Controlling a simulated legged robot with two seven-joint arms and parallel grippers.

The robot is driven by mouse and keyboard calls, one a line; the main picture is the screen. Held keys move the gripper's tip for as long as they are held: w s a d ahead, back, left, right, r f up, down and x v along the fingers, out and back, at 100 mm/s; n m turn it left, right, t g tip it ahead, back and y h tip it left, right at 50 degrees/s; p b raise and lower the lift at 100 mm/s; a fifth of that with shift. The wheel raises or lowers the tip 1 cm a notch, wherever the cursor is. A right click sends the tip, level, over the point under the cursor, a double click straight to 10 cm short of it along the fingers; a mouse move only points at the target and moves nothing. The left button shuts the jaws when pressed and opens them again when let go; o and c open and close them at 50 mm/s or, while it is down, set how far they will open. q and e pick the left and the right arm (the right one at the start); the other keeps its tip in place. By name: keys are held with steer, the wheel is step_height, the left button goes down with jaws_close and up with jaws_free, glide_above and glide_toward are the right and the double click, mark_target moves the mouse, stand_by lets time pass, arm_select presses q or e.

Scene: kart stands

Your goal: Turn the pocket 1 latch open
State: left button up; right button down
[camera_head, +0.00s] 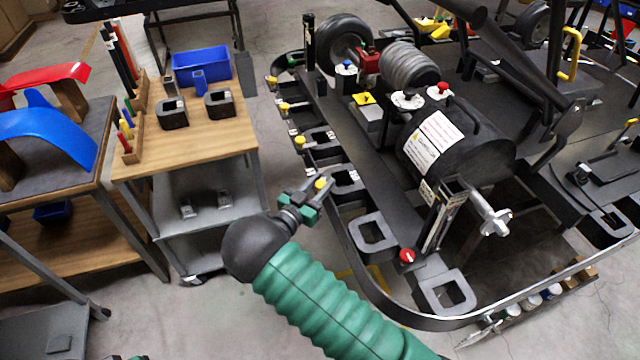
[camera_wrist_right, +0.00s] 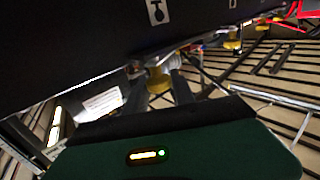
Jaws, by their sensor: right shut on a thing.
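My right gripper (camera_head: 312,192) reaches the left edge of the kart frame and is shut on a yellow latch knob (camera_head: 320,184). In the right wrist view the knob (camera_wrist_right: 158,80) sits between the two fingers, just below a dark panel (camera_wrist_right: 80,35). The pocket beside it is a black square holder (camera_head: 347,181). I cannot read a pocket number there, and the latch's turn angle is too small to tell. Other yellow latch knobs (camera_head: 299,141) run along the same edge farther back.
A wooden cart (camera_head: 220,140) with a blue bin (camera_head: 200,64) and black blocks stands left of the kart. Grey square holders (camera_head: 373,232) and a red knob (camera_head: 407,256) sit nearer on the frame. Open floor lies between cart and kart.

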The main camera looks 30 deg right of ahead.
steer(key=shift+a+f, duration=0.1)
steer(key=shift+f, duration=0.1)
steer(key=shift+n+t+y, duration=0.3)
steer(key=shift+n+t, duration=0.1)
steer(key=shift+t, duration=0.1)
steer(key=shift+s+f+n+t+y+p, duration=0.1)
steer(key=shift+n+t+y+p, duration=0.55)
steer(key=shift+n+t, duration=0.3)
steer(key=n+t+y, duration=0.2)
steer(key=t+y, duration=0.1)
steer(key=shift+f, duration=0.1)
steer(key=shift+n+t+y, duration=0.55)
steer(key=shift+n, duration=0.1)
steer(key=c, duration=1.1)
jaws_free()
